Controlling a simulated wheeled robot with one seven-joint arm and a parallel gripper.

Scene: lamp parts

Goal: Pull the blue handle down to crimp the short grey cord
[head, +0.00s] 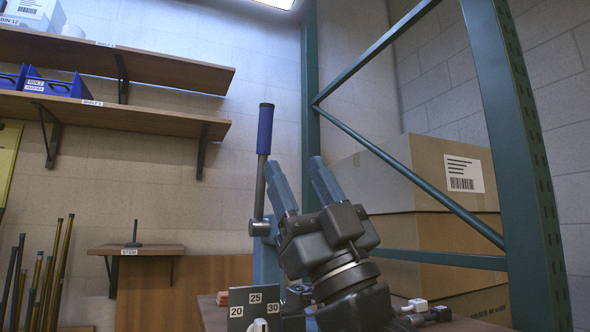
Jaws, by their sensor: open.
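The blue handle (265,128) is the grip on top of a grey metal lever that stands nearly upright. The lever rises from a blue-grey press (267,262), whose lower part is partly hidden by my gripper and a dark plate. My gripper (294,163) points up with two blue fingers spread apart and nothing between them. It is to the right of the lever, its fingertips a little lower than the blue grip and apart from it in the picture. I cannot make out the short grey cord for certain; small white plug ends (418,304) show on the table.
A dark plate (254,304) marked 20, 25 and 30 stands in front of the press. A green rack post (515,160) and large cardboard boxes (400,180) are on the right. Wall shelves (130,110), a stem shelf (135,249) and upright rods (38,275) are on the left.

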